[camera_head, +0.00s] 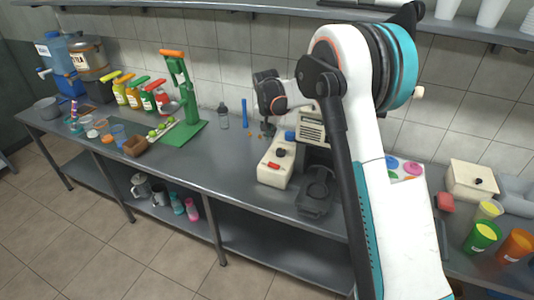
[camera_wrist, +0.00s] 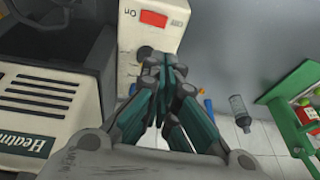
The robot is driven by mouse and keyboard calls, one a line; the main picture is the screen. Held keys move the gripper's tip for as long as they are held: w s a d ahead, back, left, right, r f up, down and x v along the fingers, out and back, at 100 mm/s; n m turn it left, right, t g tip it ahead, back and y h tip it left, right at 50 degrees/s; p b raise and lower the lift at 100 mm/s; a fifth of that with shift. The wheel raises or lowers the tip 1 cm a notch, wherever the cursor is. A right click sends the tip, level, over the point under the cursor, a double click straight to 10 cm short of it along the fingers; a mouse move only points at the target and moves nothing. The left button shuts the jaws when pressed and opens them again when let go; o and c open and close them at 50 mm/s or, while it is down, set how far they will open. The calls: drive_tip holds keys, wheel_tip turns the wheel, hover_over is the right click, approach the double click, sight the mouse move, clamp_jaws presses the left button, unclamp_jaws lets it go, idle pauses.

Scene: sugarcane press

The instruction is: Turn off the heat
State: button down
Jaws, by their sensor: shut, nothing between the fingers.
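A cream control box stands on the counter in the head view (camera_head: 269,177), with a black knob (camera_head: 281,153) and a small red part on top. In the wrist view the box (camera_wrist: 130,40) shows a red rectangle (camera_wrist: 154,18), the word "On" upside down, and a round dark knob (camera_wrist: 145,52). My gripper (camera_wrist: 163,70) is shut and empty, its fingertips close to the knob in the picture. I cannot tell whether they touch it. In the head view my gripper (camera_head: 268,130) points down behind the box. A vented appliance with a "Heatm..." label (camera_wrist: 45,110) stands beside the box.
A black tray-like part (camera_head: 316,190) lies right of the box. A clear bottle (camera_head: 223,117) and a green press (camera_head: 185,100) stand to the left. Cups and a white box (camera_head: 472,180) are at the right. The counter's front middle (camera_head: 225,160) is clear.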

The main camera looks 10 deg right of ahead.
drive_tip(key=b, duration=0.2)
hover_over(269, 162)
drive_tip(key=f, duration=1.2)
drive_tip(key=shift+d, duration=0.3)
drive_tip(key=shift+a+f, duration=0.1)
drive_tip(key=shift+f, duration=0.65)
drive_tip(key=shift+w+a+f+g+h+b, duration=0.35)
drive_tip(key=shift+a+f+g+h+b, duration=0.2)
drive_tip(key=shift+f+h+b, duration=0.35)
drive_tip(key=shift+s+d+r, duration=0.1)
drive_tip(key=shift+d+r, duration=0.15)
drive_tip(key=shift+r, duration=0.1)
drive_tip(key=shift+s+d, duration=0.1)
drive_tip(key=shift+d, duration=0.05)
drive_tip(key=shift+s+d+r, duration=0.25)
drive_tip(key=shift+s+d, duration=0.1)
drive_tip(key=shift+d, duration=0.1)
